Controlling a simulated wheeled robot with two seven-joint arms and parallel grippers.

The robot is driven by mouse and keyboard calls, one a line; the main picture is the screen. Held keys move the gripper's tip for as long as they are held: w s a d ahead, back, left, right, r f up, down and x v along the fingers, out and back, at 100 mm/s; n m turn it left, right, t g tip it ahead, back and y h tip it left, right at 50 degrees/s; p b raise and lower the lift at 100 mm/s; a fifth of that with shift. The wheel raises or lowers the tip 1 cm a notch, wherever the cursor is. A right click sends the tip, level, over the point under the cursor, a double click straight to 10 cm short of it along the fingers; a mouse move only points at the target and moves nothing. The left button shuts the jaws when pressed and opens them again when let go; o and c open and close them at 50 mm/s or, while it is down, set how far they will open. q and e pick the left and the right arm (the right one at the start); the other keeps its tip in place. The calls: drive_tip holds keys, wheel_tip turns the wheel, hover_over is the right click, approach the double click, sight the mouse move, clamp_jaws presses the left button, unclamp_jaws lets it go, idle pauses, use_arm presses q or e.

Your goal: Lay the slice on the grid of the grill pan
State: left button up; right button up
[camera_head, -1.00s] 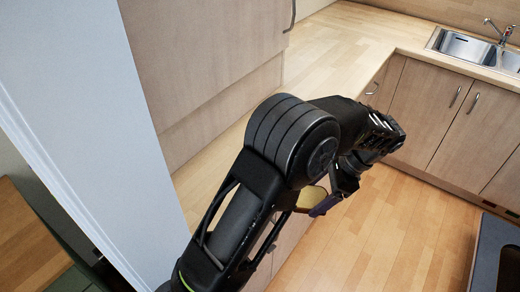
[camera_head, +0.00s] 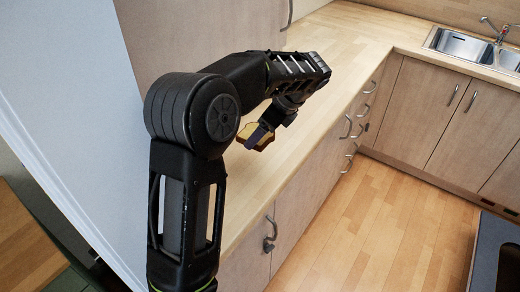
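The slice (camera_head: 247,131), pale yellow with a brown crust, is held in my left gripper (camera_head: 259,136). The gripper's dark fingers cross the slice, which hangs tilted near the wooden worktop; the exact gap below it cannot be judged. My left arm comes up from the lower left and covers part of the worktop. My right gripper is not in view. No grill pan or grid can be made out.
The wooden worktop (camera_head: 345,45) is clear and runs back to a sink (camera_head: 459,46). Cabinets with handles stand below it. A tall pale panel (camera_head: 75,110) is close on the left. A dark-edged grey object (camera_head: 490,262) is at the lower right above the floor.

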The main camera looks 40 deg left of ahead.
use_arm(q)
hover_over(255, 163)
drive_tip(key=d, duration=0.2)
drive_tip(key=shift+w+a+f+p, duration=0.1)
drive_tip(key=shift+f+p, duration=0.15)
drive_tip(key=shift+f, duration=1.3)
drive_tip(key=shift+w+a+f+p, duration=0.1)
drive_tip(key=shift+f+p, duration=0.1)
drive_tip(key=shift+f, duration=1.35)
drive_tip(key=shift+f, duration=0.1)
drive_tip(key=shift+f+p, duration=0.35)
drive_tip(key=shift+f, duration=1.45)
drive_tip(key=shift+f, duration=0.1)
drive_tip(key=o, duration=1.3)
drive_tip(key=shift+d, duration=0.1)
drive_tip(key=s+b+v, duration=0.1)
drive_tip(key=v, duration=1.1)
drive_tip(key=shift+w, duration=0.4)
